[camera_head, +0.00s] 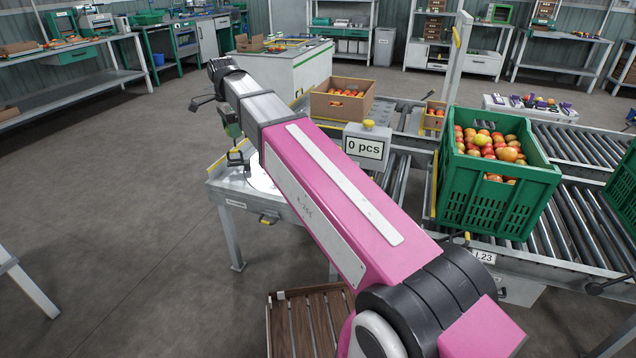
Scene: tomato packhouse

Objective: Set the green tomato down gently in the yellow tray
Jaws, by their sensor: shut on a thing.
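My pink arm reaches to the far left and bends down at its wrist. My gripper (238,157) hangs below the wrist, low over the left part of the grey metal bench (250,199), small and partly hidden by the arm. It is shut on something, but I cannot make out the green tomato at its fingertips. A white round plate (261,176) shows on the bench just right of the gripper, partly covered by my arm. I cannot pick out the yellow tray for certain; a yellow edge (217,162) shows left of the gripper.
A display (365,147) reading "0 pcs" stands behind my arm. A cardboard box (350,104) of tomatoes sits at the back. A green crate (508,205) full of red and orange tomatoes stands on the roller conveyor (570,215) at right.

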